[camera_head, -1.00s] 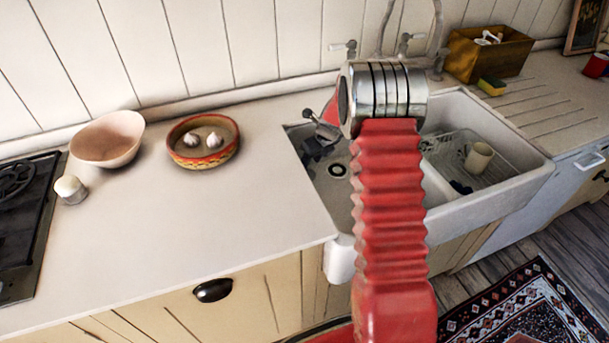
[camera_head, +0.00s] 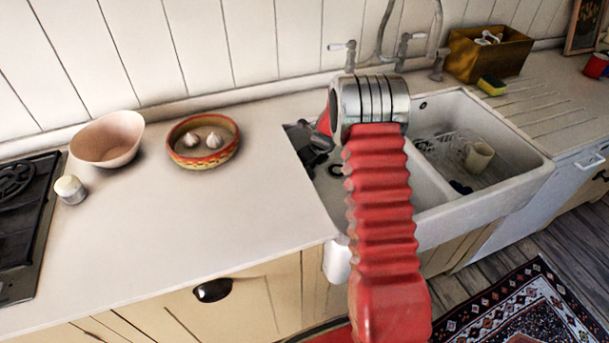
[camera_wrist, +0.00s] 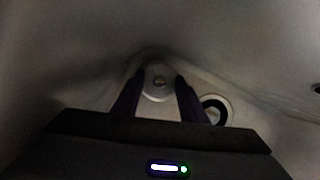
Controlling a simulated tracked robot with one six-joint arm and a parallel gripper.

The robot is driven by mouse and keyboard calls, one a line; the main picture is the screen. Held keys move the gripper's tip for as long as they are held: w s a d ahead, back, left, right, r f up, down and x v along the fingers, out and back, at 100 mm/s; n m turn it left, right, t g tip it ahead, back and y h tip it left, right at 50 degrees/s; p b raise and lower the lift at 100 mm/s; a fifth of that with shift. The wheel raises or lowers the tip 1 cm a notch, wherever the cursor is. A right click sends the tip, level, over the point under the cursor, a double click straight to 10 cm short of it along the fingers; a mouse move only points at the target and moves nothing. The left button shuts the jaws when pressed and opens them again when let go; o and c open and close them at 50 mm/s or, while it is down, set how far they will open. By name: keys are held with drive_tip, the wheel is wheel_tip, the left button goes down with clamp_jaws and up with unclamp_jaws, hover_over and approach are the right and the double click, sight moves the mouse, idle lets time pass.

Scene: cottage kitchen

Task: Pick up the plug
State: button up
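In the wrist view, a pale round disc with a small brownish centre, which looks like the plug (camera_wrist: 158,84), lies on the sink floor near a corner. The two dark fingers of my gripper (camera_wrist: 159,76) are apart, one on each side of the disc. I cannot tell if they touch it. A dark-ringed drain hole (camera_wrist: 215,108) is just right of the right finger. In the head view, my gripper (camera_head: 315,140) is down in the left basin of the white sink (camera_head: 440,236), partly hidden by my arm. The plug cannot be made out there.
The basin walls rise close around my gripper. The right basin holds a rack with a cream cup (camera_head: 479,157). A tap (camera_head: 404,48) stands behind the sink. A patterned bowl (camera_head: 203,158) with garlic and a pink bowl (camera_head: 107,142) stand on the left counter, otherwise largely clear.

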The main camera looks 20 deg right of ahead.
drive_tip(key=shift+c, duration=0.3)
clamp_jaws()
drive_tip(key=shift+r, duration=0.1)
wheel_tip(320, 180, up, 28)
idle(0.8)
idle(0.4)
